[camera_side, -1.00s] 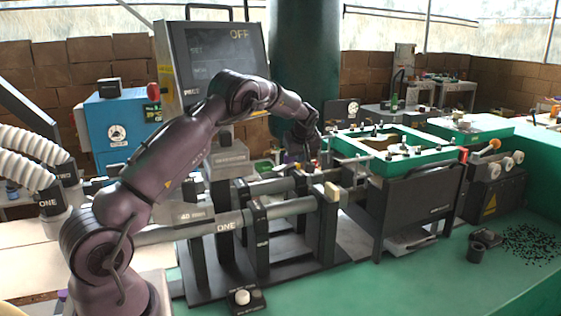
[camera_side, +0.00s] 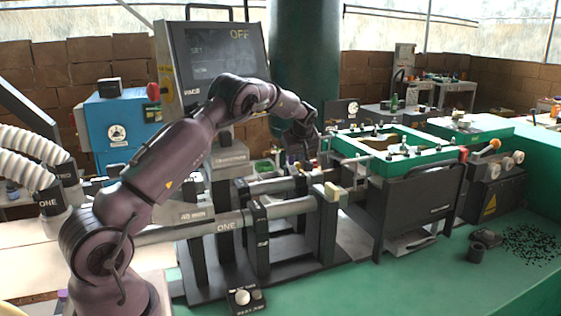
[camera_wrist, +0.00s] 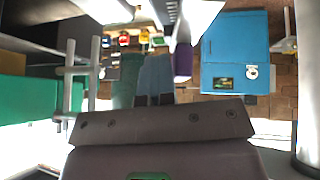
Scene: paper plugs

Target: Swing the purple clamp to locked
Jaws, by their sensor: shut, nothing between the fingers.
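The purple clamp shows in the wrist view as a purple block-like handle (camera_wrist: 182,62), close to the right of my fingertips. My gripper (camera_wrist: 155,64) has its two blue-grey fingers together and nothing between them. A narrow gap seems to separate the fingers from the purple handle; I cannot tell whether they touch. In the side view my gripper (camera_side: 308,160) is low behind the grey horizontal tubes, and a small purple spot (camera_side: 291,160) shows just left of it. The rest of the clamp is hidden, so its swing angle is unclear.
Grey tubes on black supports (camera_side: 262,235) stand in front of my gripper. A green frame (camera_side: 375,160) on a dark box is to the right. A screen reading OFF (camera_side: 215,60) and a blue cabinet (camera_side: 118,125) stand behind.

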